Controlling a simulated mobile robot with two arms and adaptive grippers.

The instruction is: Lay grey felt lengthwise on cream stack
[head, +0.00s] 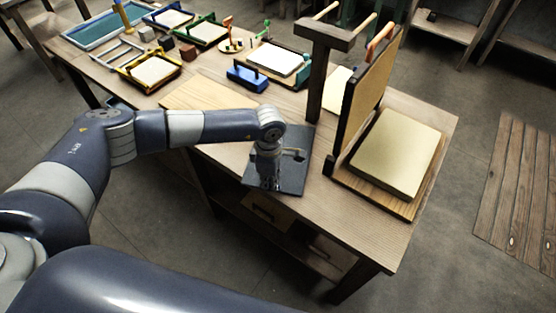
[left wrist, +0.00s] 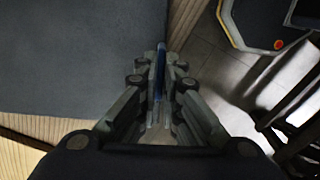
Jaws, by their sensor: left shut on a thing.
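The grey felt (head: 290,182) is a dark, flat sheet at the near edge of the table, below my left arm's end. My left gripper (left wrist: 158,80) is shut on the felt's edge; the felt (left wrist: 80,55) fills the upper left of the left wrist view. In the head view my wrist hides the fingers and part of the felt. The cream stack (head: 398,153) is a thick pale block lying on a wooden board (head: 362,189) to the right of the felt, apart from it. My right gripper is not in view.
An upright hinged panel (head: 370,92) stands at the cream stack's left side. A dark post (head: 316,85) with a crossbar rises between felt and stack. A blue block (head: 247,78) and several framed trays (head: 150,70) stand farther back. Bare tabletop (head: 372,226) lies in front of the board.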

